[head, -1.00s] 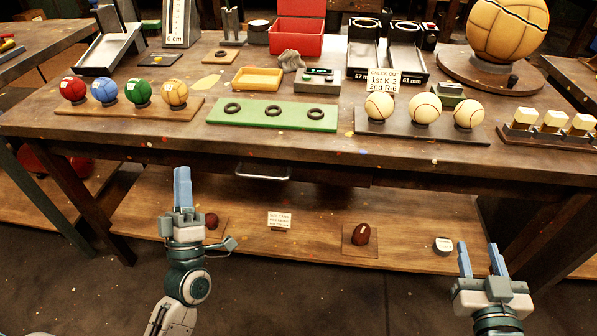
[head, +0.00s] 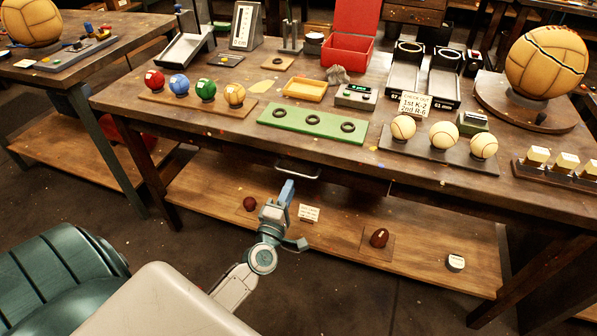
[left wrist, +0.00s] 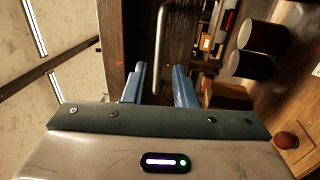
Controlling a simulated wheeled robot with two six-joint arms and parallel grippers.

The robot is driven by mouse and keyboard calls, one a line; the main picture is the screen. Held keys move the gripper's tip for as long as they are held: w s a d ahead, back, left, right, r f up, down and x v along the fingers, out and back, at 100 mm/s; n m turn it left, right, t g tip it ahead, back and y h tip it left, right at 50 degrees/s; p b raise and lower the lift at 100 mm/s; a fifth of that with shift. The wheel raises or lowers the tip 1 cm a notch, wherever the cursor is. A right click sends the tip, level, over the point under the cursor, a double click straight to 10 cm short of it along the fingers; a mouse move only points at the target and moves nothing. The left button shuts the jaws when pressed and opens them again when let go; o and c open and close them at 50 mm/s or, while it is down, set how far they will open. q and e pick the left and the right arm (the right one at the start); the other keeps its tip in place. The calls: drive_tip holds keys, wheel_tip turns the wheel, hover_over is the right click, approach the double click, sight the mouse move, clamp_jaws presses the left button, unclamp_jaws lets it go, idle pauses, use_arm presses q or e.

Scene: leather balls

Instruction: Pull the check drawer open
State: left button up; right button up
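The drawer (head: 345,181) is under the front edge of the wooden table, its dark front mostly in shadow. Its pale metal bar handle (head: 298,173) shows just below the tabletop. In the left wrist view the handle (left wrist: 160,40) runs as an upright bar ahead of the fingers. My left gripper (head: 286,190) is just below and in front of the handle. In the left wrist view the blue fingers of my left gripper (left wrist: 160,67) are apart, with the bar in line with the gap and nothing visibly held. My right gripper is out of view.
The table (head: 240,128) carries a green board (head: 312,124) with black rings, a red box (head: 346,50) and balls on racks. A lower shelf (head: 340,220) below the drawer holds small brown balls and a white card (head: 309,213). Open floor lies in front.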

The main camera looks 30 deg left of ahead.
sight(296, 174)
use_arm(q)
drive_tip(key=x, duration=0.6)
drive_tip(key=shift+w+a, duration=0.1)
drive_tip(key=shift+w, duration=0.1)
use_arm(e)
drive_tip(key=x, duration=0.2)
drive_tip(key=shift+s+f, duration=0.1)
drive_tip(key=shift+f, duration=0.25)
use_arm(q)
drive_tip(key=shift+c, duration=0.3)
clamp_jaws()
